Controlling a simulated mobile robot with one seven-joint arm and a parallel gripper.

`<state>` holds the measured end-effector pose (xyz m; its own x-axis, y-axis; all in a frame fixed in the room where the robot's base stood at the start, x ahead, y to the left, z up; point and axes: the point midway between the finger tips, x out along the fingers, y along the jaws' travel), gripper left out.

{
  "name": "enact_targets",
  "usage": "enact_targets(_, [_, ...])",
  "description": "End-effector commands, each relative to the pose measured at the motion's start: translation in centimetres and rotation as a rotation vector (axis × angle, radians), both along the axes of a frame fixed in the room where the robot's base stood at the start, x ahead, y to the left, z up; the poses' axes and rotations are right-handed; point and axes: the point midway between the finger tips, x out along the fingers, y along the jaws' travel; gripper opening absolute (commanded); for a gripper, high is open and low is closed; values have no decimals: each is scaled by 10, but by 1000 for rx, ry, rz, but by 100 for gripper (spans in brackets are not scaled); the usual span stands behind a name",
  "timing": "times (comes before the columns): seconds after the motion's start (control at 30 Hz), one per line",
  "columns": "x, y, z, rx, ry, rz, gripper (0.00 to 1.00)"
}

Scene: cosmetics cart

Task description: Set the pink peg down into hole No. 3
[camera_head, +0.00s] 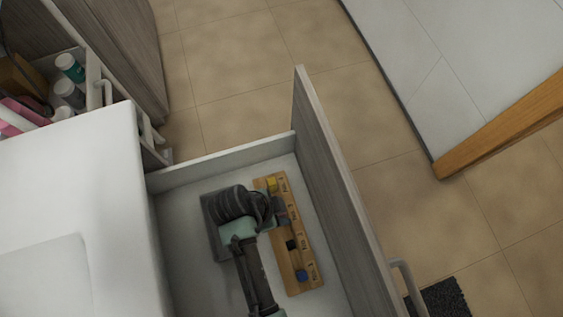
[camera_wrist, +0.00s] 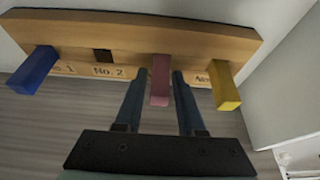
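The pink peg (camera_wrist: 160,80) stands in the wooden board (camera_wrist: 200,40), between the No. 2 and No. 4 places, and its near end sticks out about as far as the blue and yellow pegs. My gripper (camera_wrist: 159,78) has one finger on each side of it, with narrow gaps showing, so it looks open around the peg. The No. 3 label and the hole's rim are hidden by the peg and fingers. In the head view my gripper (camera_head: 268,212) is over the board (camera_head: 297,262), and my arm covers part of it.
A blue peg (camera_wrist: 34,70) stands at No. 1 and a yellow peg (camera_wrist: 224,86) at the other end. The No. 2 hole (camera_wrist: 102,56) is empty. The board lies inside an open drawer (camera_head: 222,158) with raised walls close around my arm.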

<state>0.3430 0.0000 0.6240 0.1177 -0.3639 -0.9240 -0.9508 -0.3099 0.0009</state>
Motion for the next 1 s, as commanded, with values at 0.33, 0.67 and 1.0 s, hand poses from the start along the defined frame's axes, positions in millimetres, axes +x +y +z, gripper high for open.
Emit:
enact_targets(0.33, [0,0,1,0,0,0,54])
enact_targets(0.67, [-4,15,45,1,-4,2,54])
enact_targets(1.0, [-11,39,103,0,-3,0,54])
